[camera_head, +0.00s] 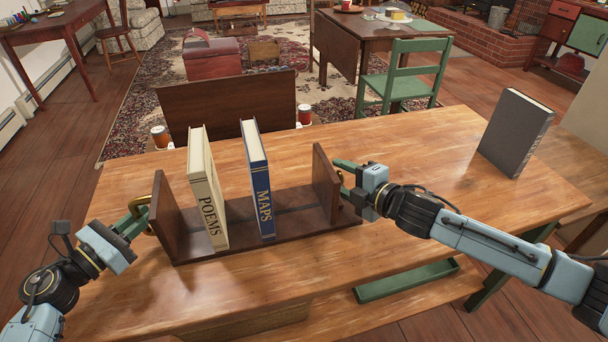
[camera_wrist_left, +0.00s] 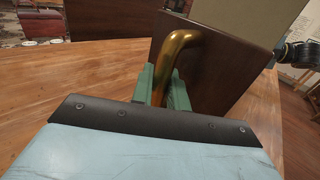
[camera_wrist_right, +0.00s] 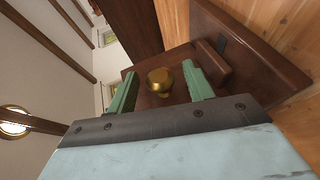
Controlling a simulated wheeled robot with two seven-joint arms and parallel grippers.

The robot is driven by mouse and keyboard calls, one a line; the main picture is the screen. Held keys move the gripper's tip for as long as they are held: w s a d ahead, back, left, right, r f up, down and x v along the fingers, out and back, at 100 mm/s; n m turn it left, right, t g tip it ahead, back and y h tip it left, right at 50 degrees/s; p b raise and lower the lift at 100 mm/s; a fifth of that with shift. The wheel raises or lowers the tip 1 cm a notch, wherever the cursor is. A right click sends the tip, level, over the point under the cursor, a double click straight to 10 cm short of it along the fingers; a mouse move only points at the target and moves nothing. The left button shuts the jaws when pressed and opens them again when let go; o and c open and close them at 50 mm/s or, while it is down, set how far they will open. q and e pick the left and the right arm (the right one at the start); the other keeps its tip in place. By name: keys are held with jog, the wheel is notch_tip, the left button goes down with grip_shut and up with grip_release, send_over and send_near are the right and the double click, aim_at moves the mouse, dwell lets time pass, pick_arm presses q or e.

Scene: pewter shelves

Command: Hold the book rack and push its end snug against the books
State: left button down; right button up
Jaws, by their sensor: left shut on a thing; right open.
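The brown wooden book rack (camera_head: 283,216) stands on the table, with a left end (camera_head: 169,222) and a right end (camera_head: 325,184). The cream POEMS book (camera_head: 206,190) and the blue MAPS book (camera_head: 257,180) stand between the ends, apart from each other, with gaps to both ends. My left gripper (camera_head: 137,208) is shut on the brass handle (camera_wrist_left: 180,45) of the left end. My right gripper (camera_head: 345,169) is open at the outer side of the right end. In the right wrist view its fingers lie on either side of a brass knob (camera_wrist_right: 159,80).
A grey book (camera_head: 514,133) stands at the table's right back. A green tray (camera_head: 406,280) lies below the table's front edge. The tabletop (camera_head: 425,150) between the rack and the grey book is clear apart from my right arm. Red-brown jars (camera_head: 160,137) stand behind the table.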

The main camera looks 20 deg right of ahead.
jog(key=shift+w+a+f, duration=0.15)
jog(key=shift+w+a, duration=0.1)
jog(key=shift+w, duration=0.25)
grip_shut()
